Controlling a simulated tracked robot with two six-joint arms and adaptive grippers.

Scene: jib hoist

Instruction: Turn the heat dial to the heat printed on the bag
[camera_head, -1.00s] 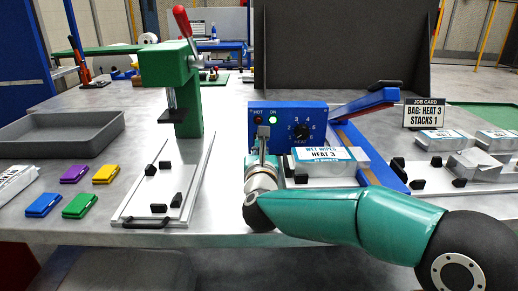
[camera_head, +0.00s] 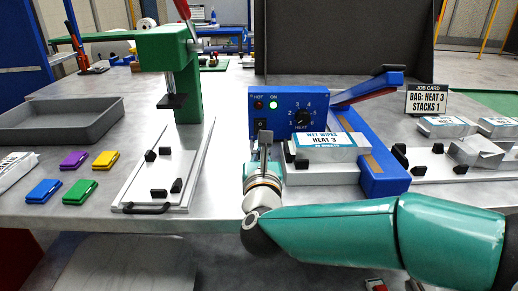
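The heat dial (camera_head: 303,118) is a black knob on the front of the blue sealer box (camera_head: 265,100), ringed by white numbers. Its pointer is too small to read. The bag (camera_head: 325,145), printed "WET WIPES HEAT 3", lies in front of the box, right of my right gripper. My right gripper (camera_head: 265,138) stands upright in front of the box, below and left of the dial and apart from it in the picture. Its fingers look narrow, seen edge-on, so their opening is unclear. My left gripper is out of view.
A green press (camera_head: 188,90) stands left, a grey tray (camera_head: 60,122) farther left. Coloured packs (camera_head: 80,191) lie in front of the tray. The blue sealer arm (camera_head: 365,88) rises behind the bag.

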